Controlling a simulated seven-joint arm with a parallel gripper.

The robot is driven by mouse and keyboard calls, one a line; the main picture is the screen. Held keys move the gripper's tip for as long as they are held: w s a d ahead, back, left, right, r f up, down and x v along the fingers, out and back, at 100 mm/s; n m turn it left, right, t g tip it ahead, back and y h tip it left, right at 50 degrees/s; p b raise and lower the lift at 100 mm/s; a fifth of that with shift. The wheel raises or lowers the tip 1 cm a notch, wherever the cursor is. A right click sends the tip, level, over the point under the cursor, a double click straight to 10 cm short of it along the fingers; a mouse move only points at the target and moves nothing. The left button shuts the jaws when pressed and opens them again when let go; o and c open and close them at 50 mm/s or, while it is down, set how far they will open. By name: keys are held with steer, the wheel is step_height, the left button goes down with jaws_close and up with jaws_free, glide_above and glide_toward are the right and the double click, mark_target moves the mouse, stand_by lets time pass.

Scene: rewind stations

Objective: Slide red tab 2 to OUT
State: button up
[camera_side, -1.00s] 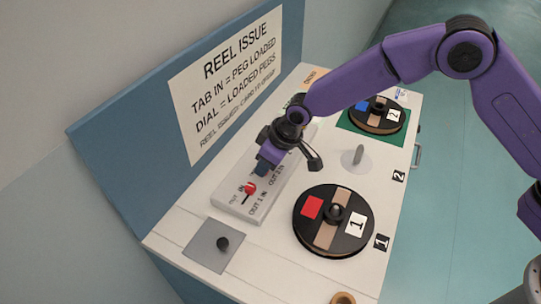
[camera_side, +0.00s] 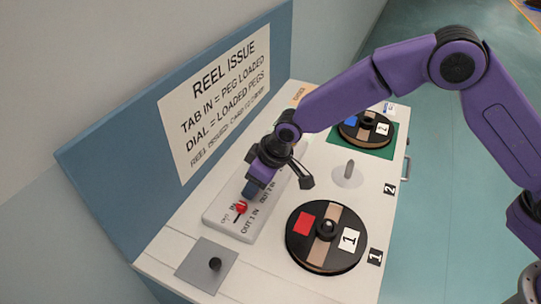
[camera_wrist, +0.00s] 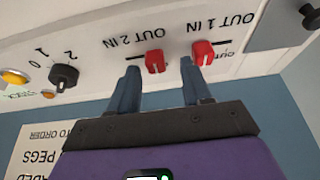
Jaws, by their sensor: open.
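Red tab 2 (camera_wrist: 154,62) sits by the upside-down "OUT 2 IN" label in the wrist view. A dark slot line shows on its left, the IN side, so it appears nearer OUT. Red tab 1 (camera_wrist: 202,52) is to its right by "OUT 1 IN", with its slot line showing toward OUT. My gripper (camera_wrist: 160,93) is open, one finger on each side of tab 2; I cannot tell whether either touches it. The right finger is close to tab 1. In the side view my gripper (camera_side: 249,191) is low over the white tab panel (camera_side: 213,221) and hides tab 2; tab 1 (camera_side: 241,208) shows.
A dial (camera_wrist: 63,77) and yellow button (camera_wrist: 14,76) are left in the wrist view. Reel 1 (camera_side: 298,248) and reel 2 (camera_side: 347,130) lie right of the panel, with a bare peg (camera_side: 350,169) between. A grey plate (camera_side: 195,268) with a black knob is in front.

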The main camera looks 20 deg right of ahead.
steer(key=v, duration=1.6)
steer(key=s+d+f+n+g+h, duration=0.2)
steer(key=s+d+n+g, duration=0.1)
steer(key=s+d, duration=2.4)
steer(key=shift+s+d+n+h, duration=0.3)
steer(key=shift+d+h, duration=0.1)
steer(key=shift+d, duration=0.8)
steer(key=shift+w+r, duration=0.1)
stand_by(2.2)
